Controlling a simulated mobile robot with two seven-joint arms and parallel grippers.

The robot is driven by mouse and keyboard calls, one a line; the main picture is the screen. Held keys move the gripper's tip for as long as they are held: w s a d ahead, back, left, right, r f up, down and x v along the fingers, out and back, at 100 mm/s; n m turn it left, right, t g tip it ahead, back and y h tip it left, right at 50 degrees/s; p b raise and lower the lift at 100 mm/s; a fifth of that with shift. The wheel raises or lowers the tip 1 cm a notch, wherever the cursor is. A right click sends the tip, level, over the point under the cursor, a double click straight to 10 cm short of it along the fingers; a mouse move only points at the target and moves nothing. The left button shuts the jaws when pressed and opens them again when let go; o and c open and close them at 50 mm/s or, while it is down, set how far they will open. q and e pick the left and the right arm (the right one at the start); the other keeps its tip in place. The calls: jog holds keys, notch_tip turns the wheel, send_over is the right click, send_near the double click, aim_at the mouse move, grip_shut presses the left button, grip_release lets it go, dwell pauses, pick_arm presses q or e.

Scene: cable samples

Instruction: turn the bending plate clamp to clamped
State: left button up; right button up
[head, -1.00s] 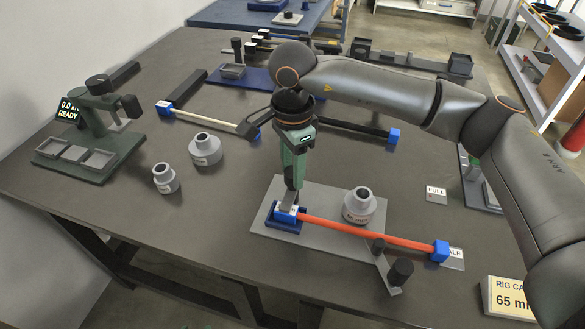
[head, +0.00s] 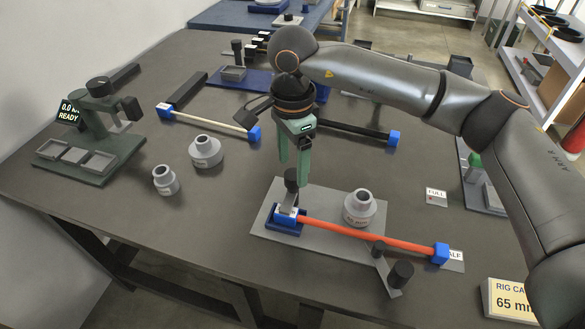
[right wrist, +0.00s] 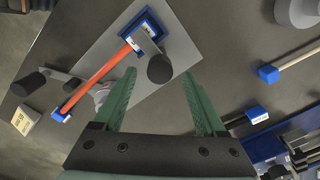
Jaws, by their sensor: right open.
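The bending plate (head: 265,222) is a flat grey plate near the table's front edge. At its left end is a clamp with a blue base (head: 285,225), a grey arm and an upright black knob (head: 291,178). The knob also shows in the right wrist view (right wrist: 160,69), with the grey arm reaching from it towards the blue base. An orange-red cable (head: 365,233) with blue ends runs from the clamp along the plate. My right gripper (head: 293,168) is open and empty, its fingers pointing down above the knob. My left gripper is out of view.
A grey mandrel (head: 360,208) stands on the plate. A bending lever with a black handle (head: 401,272) juts out at the front. Two more grey mandrels (head: 206,152) (head: 165,180) stand to the left. A green tester (head: 98,165) stands at the far left.

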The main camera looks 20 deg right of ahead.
notch_tip(320, 180, up, 10)
dwell(0.3)
